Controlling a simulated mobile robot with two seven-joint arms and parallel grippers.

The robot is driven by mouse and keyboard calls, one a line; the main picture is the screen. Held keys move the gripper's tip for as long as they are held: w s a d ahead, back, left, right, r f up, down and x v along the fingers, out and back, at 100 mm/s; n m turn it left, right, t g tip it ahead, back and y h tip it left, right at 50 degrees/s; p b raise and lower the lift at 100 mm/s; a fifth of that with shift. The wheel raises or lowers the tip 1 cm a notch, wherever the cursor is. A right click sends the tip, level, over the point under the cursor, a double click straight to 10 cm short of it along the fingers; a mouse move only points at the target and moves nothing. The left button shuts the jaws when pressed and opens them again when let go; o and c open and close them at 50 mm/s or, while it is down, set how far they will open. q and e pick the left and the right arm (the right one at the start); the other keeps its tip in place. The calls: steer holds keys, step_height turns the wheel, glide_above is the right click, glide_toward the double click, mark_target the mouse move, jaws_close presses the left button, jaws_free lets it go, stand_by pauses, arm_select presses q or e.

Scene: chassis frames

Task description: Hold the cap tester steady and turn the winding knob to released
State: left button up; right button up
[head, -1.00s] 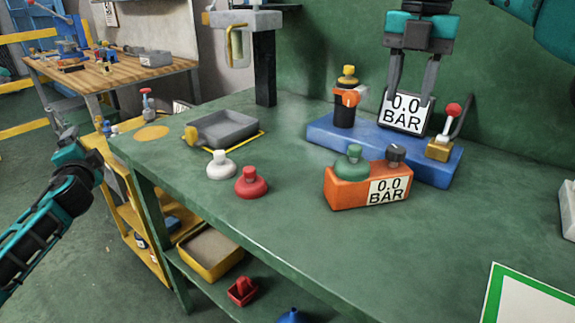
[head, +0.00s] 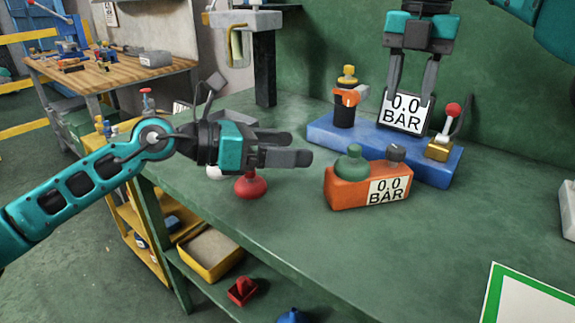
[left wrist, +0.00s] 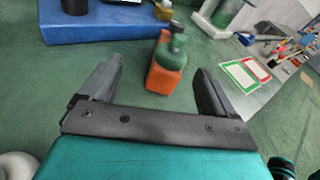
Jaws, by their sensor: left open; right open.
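The orange cap tester (head: 345,193) stands on the green bench, with a green cap (head: 352,165) on top, a dark knob (head: 396,153) beside it and a "0.0 BAR" display on its front. My left gripper (head: 304,148) is open and empty, left of the tester, its fingers pointing towards it and apart from it. In the left wrist view the tester (left wrist: 163,78) shows ahead between the fingers. My right gripper (head: 410,97) is open, fingers down, at either side of the upright "0.0 BAR" panel on the blue base; contact cannot be told.
The blue base (head: 440,172) behind the tester carries a black cylinder with an orange clamp (head: 345,108) and a red-knobbed lever (head: 452,110). A red cap (head: 251,187) and a half-hidden white cap sit below my left gripper. Free bench lies in front of the tester.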

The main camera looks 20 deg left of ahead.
mark_target(353, 182)
arm_select(q)
steer(key=shift+s+d+f+m+g+y, duration=0.35)
steer(key=shift+s+f+m+g, duration=0.1)
steer(key=shift+f+m, duration=0.15)
steer(key=shift+s+d+f+m+g+y, duration=0.35)
steer(key=shift+s+f+m, duration=0.05)
steer(key=shift+f+m, duration=0.2)
steer(key=x, duration=1.2)
steer(key=shift+w+d+f, duration=0.15)
steer(key=shift+d+f, duration=0.05)
steer(key=shift+d, duration=0.05)
steer(key=shift+c, duration=0.4)
steer(key=c, duration=1.2)
